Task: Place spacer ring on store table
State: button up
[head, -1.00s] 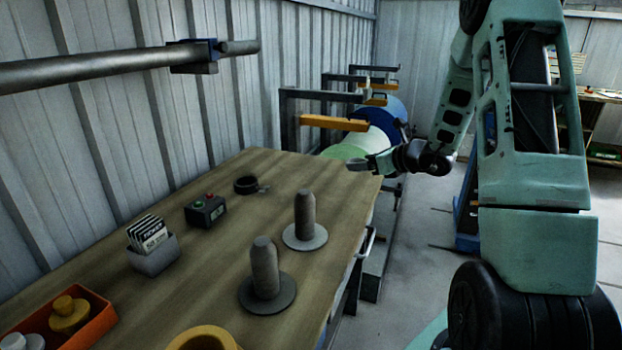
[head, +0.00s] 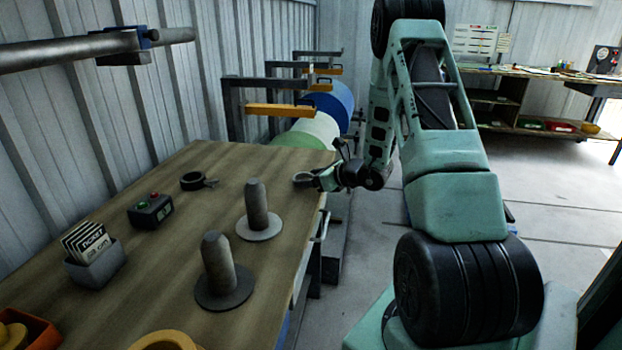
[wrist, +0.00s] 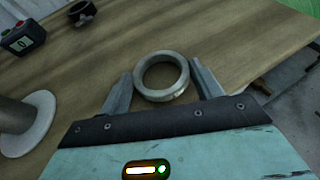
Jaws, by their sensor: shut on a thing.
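The spacer ring, a plain grey metal ring (wrist: 161,96), is between the two fingers of my gripper (wrist: 162,82) in the wrist view. My gripper is shut on it. In the head view the ring (head: 301,182) shows small at the gripper's tip, by the far right corner of the wooden table (head: 150,238). It appears to be above the wood; whether it touches is hard to tell. A second table (head: 560,74) with a lower shelf stands far back at the right. No label shows which one is the store table.
On the wooden table are two posts on round bases (head: 257,208) (head: 219,270), a black clamp ring (head: 193,180), a button box (head: 150,211), a card holder (head: 95,264) and a yellow ring (head: 163,341). Rolls on a rack (head: 314,130) stand behind. The floor at right is open.

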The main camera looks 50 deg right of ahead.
jog(key=shift+f, duration=0.1)
jog(key=o, duration=1.1)
jog(key=v, duration=1.2)
